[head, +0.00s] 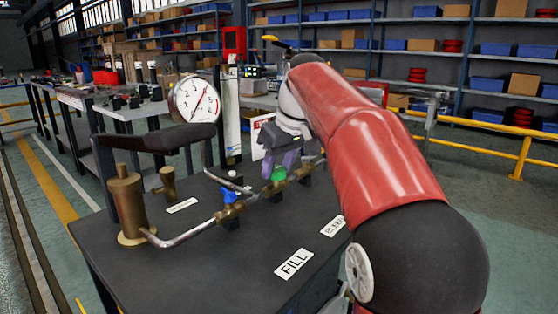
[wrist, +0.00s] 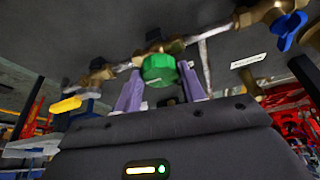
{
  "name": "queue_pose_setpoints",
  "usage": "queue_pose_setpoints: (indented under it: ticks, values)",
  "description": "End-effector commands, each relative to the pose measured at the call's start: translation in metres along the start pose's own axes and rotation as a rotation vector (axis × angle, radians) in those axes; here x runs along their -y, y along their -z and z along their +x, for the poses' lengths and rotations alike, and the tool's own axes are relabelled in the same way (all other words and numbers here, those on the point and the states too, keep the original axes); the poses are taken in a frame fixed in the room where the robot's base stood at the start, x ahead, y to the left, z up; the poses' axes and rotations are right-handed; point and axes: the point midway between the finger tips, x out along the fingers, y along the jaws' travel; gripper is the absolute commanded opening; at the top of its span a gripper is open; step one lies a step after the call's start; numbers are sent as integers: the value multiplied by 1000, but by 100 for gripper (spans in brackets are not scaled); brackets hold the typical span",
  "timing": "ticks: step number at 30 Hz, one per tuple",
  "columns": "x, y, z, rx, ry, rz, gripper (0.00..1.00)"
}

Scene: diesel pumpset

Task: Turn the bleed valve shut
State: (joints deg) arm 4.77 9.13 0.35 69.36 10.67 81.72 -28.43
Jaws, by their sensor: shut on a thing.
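A green valve knob (head: 279,174) sits on the brass pipe line on the dark bench top; it also shows in the wrist view (wrist: 159,70). My gripper (wrist: 160,76) has its purple fingers on either side of this knob and is shut on it. In the head view my gripper (head: 281,168) reaches down to the knob from behind. A label that seems to read BLEED (head: 333,226) lies on the bench top right of the knob, partly hidden by my arm. I cannot read the knob's turn angle.
A blue-handled valve (head: 230,196) stands left on the same line, by a brass pump cylinder (head: 128,205) and a round gauge (head: 196,100). A FILL label (head: 294,263) lies in front. A yellow handle (wrist: 65,105) shows beside my gripper in the wrist view.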

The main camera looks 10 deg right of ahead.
Motion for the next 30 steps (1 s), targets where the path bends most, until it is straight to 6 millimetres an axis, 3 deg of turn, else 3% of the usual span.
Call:
queue_pose_setpoints:
  ticks: [30]
  values:
    - [8, 6, 0, -3, -369, 888, 17]
